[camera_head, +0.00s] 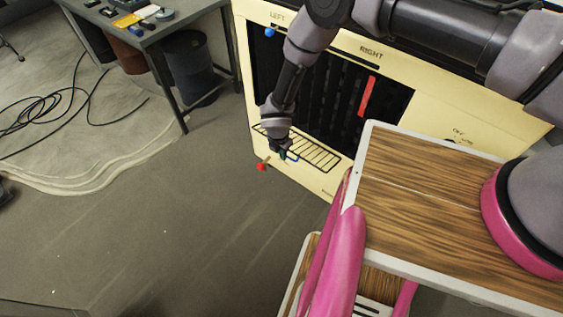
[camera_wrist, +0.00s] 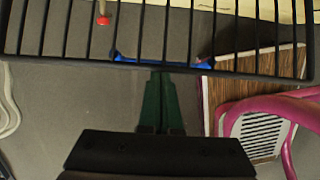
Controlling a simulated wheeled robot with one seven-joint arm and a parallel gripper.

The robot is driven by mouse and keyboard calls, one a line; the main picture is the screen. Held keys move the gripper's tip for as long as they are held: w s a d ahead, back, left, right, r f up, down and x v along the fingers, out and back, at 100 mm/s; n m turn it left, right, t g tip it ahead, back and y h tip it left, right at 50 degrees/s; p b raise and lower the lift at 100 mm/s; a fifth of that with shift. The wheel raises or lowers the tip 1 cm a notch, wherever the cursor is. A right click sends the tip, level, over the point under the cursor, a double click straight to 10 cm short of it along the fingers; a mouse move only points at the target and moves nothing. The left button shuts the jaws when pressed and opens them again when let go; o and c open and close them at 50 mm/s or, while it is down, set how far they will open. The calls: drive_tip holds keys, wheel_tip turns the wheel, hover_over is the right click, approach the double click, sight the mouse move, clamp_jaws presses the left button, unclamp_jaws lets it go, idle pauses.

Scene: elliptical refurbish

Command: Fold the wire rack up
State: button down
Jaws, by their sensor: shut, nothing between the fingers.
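The black wire rack (camera_head: 318,154) sticks out low on the front of a cream cabinet (camera_head: 350,183) in the head view. Its parallel bars and front rail (camera_wrist: 141,35) cross the top of the wrist view. A blue handle piece (camera_head: 294,158) sits on the front rail and spans its middle in the wrist view (camera_wrist: 190,64). My gripper (camera_head: 284,153) is at the rack's front edge, beside the blue piece. Its green fingertips (camera_wrist: 162,80) are together and empty, close to the rail. I cannot tell whether they touch it.
A red-tipped peg (camera_head: 261,166) sticks out left of the rack. A red vertical handle (camera_head: 367,97) and a blue knob (camera_head: 269,32) are higher on the cabinet. A wood-topped cart (camera_head: 430,205) with pink parts stands at the right. The floor in front is clear; cables lie farther left.

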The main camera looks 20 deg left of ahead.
sight(295, 143)
drive_tip(key=w+r, duration=0.1)
drive_tip(key=r, duration=0.1)
drive_tip(key=w+d+r, duration=0.1)
drive_tip(key=w+r, duration=0.3)
drive_tip(key=r, duration=0.1)
drive_tip(key=shift+w+d, duration=0.2)
drive_tip(key=shift+d, duration=0.15)
drive_tip(key=shift+w+d+r, duration=0.25)
drive_tip(key=shift+w+r, duration=0.6)
drive_tip(key=shift+w, duration=0.2)
drive_tip(key=shift+r, duration=0.1)
